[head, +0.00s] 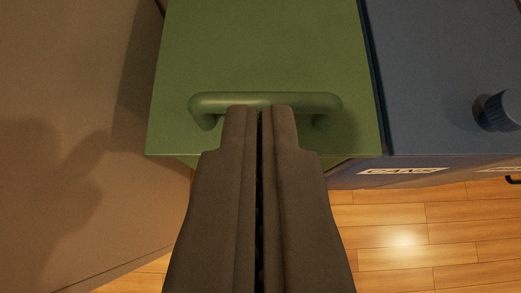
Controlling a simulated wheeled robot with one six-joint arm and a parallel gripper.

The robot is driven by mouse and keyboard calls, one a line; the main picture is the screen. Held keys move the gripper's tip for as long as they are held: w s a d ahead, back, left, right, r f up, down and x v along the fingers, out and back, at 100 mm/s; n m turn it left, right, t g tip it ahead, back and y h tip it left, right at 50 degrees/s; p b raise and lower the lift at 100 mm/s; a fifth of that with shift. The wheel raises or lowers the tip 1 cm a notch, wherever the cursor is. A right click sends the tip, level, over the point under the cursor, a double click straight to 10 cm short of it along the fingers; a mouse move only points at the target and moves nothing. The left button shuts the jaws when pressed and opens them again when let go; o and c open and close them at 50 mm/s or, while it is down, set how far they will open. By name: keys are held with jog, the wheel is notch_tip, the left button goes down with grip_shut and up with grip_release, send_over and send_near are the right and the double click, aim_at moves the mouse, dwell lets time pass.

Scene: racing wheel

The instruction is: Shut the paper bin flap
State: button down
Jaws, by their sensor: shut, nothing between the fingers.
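A green flap (262,45) with a rounded green bar handle (265,101) fills the upper middle of the head view. No label shows on it, so I cannot tell from lettering that it is the paper bin's flap. My gripper (260,110) is shut and empty, with its fingertips at the middle of the handle, overlapping its near side. I cannot tell whether they touch it. My fingers hide part of the flap's front edge and most of the bin front below. I cannot tell how far the flap stands open.
A blue bin top (435,60) with a dark ribbed knob (498,110) adjoins on the right; its front label (403,171) seems to read CANS. A brown surface (75,110) stands close on the left. Wooden floor (430,235) shows clear at lower right.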

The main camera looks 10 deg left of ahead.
jog(key=v, duration=0.6)
jog(key=shift+s, duration=0.2)
jog(key=s+d+r+t, duration=0.1)
jog(key=s+d+r, duration=0.1)
jog(key=s+r, duration=0.55)
jog(key=s+d+r+m+t+h, duration=0.1)
jog(key=s+r, duration=0.3)
jog(key=r, duration=0.6)
jog(key=s+d+r+t, duration=0.1)
jog(key=s+d+r, duration=0.1)
jog(key=s+r, duration=0.5)
jog(key=s+d+r+t, duration=0.1)
jog(key=s+r+t, duration=0.1)
jog(key=s+r, duration=0.6)
jog(key=s+d+r+m+t, duration=0.1)
jog(key=s+r, duration=0.7)
jog(key=s, duration=0.8)
jog(key=shift+s+d+t+h, duration=0.3)
jog(key=shift+d+t+h, duration=0.05)
jog(key=shift+t+h, duration=0.05)
jog(key=shift+r, duration=0.1)
